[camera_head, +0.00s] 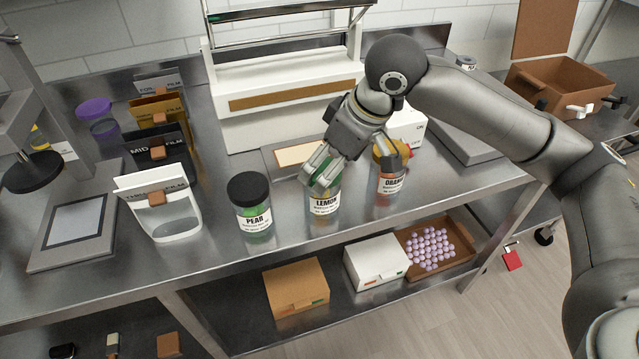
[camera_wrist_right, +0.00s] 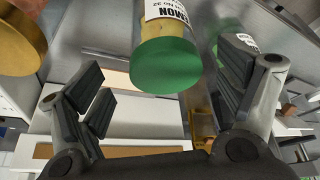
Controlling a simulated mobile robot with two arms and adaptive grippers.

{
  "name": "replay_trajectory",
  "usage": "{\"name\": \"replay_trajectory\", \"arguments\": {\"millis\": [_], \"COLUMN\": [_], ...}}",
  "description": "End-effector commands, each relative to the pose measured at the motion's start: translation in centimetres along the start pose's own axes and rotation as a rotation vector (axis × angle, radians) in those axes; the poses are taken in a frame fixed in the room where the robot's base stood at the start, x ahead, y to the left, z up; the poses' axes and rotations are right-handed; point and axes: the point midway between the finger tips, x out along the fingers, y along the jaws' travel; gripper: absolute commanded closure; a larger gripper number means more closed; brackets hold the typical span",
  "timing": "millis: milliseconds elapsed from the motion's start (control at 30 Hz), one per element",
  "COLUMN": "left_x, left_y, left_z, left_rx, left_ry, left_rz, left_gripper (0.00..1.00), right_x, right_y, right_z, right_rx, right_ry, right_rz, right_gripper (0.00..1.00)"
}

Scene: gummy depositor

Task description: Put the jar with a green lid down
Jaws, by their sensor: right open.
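The jar with a green lid (camera_head: 323,203), labelled LEMON, stands upright on the steel table near its front edge, between the PEAR jar and the ORANGE jar. My right gripper (camera_head: 350,162) is just above and behind it, and its near finger hides part of the green lid. In the right wrist view the green lid (camera_wrist_right: 166,66) shows between the spread fingers, with a gap on either side. The right gripper is open and holds nothing. My left gripper is not in view.
The PEAR jar (camera_head: 252,207) with a black lid stands left of the lemon jar. The ORANGE jar (camera_head: 389,184) stands close on the right, near a right finger. A white film pouch (camera_head: 163,218) stands further left. Boxes (camera_head: 297,287) sit on the shelf below.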

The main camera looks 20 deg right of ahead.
Motion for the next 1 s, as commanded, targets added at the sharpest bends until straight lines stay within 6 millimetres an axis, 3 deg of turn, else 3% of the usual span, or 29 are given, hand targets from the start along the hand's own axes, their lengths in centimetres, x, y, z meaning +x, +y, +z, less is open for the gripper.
{"name": "replay_trajectory", "arguments": {"millis": [100, 233, 367, 600, 867, 1000], "left_x": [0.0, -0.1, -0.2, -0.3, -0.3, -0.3], "left_y": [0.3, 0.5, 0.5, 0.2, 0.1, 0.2], "left_z": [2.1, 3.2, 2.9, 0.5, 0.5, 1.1], "left_rx": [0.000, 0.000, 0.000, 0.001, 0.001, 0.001], "left_ry": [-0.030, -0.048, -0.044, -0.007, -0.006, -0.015], "left_rz": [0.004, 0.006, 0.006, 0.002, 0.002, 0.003], "left_gripper": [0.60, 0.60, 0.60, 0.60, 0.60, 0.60], "right_x": [1.7, 2.6, 4.0, 7.3, 7.8, 7.7], "right_y": [0.0, -0.1, -0.2, -0.4, -0.4, -0.4], "right_z": [0.0, -0.1, -0.2, -0.3, -0.3, -0.3], "right_rx": [0.000, 0.000, -0.001, -0.001, -0.001, -0.001], "right_ry": [-0.001, 0.001, 0.000, 0.000, 0.002, 0.002], "right_rz": [-0.001, -0.001, -0.001, 0.000, 0.000, 0.000], "right_gripper": [0.11, 0.11, 0.11, 0.11, 0.11, 0.25]}}
